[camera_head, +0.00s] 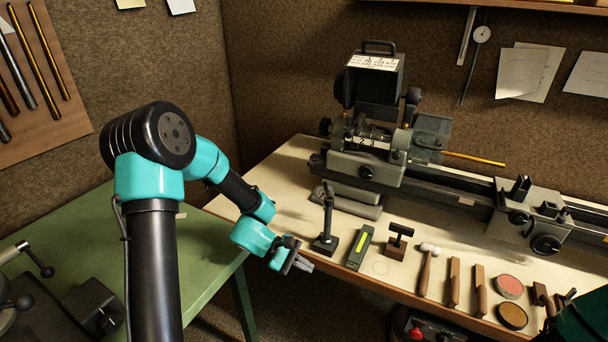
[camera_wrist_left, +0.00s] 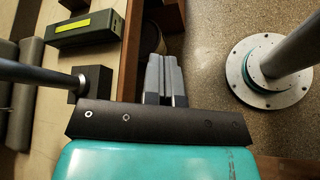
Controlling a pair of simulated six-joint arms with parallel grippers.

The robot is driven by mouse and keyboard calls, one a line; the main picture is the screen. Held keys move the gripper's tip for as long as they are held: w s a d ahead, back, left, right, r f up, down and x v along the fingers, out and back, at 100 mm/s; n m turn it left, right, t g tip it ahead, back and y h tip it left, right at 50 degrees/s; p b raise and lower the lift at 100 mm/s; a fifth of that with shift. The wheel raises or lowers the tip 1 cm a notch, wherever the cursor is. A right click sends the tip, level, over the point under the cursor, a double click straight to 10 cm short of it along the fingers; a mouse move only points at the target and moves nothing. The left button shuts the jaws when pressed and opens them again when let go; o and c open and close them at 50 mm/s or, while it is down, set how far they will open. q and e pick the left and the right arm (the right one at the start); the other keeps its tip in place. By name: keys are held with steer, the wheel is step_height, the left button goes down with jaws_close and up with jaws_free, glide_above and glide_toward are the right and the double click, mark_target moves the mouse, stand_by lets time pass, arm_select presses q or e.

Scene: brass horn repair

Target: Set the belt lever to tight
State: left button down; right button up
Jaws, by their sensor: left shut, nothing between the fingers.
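The grey lathe headstock (camera_head: 366,165) stands on the bench at the back, with a black boxy cover with a handle (camera_head: 375,82) above it. An upright lever with a dark knob (camera_head: 412,97) rises at the right of the headstock; I cannot tell for sure that it is the belt lever, nor read its setting. My left gripper (camera_head: 303,265) is shut and empty at the bench's front left edge, well in front of and below the lathe. In the left wrist view its two grey fingers (camera_wrist_left: 165,75) lie together. My right gripper is not in view.
Near the left gripper stand a black upright post on a base (camera_head: 326,240) and a green box with a yellow strip (camera_head: 360,247). A small T-handled tool (camera_head: 398,241), a mallet (camera_head: 426,270) and round tins (camera_head: 509,286) line the front edge. A green table (camera_head: 200,245) is at left.

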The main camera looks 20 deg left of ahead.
arm_select(q)
steer(key=w+a+r+n+t+y, duration=0.3)
steer(key=w+a+n+t+y, duration=0.1)
steer(key=w+a+n+t, duration=0.2)
steer(key=w+a+r+n+t+y, duration=0.4)
steer(key=a+n+t, duration=0.4)
steer(key=n+t, duration=0.3)
steer(key=shift+w+a+r+n+y, duration=0.2)
steer(key=shift+w+n+y, duration=0.35)
steer(key=shift+w, duration=0.6)
steer(key=r+x, duration=0.2)
steer(key=x, duration=1)
steer(key=shift+d+r, duration=0.35)
steer(key=shift+r, duration=0.05)
steer(key=shift+w+a+r, duration=0.1)
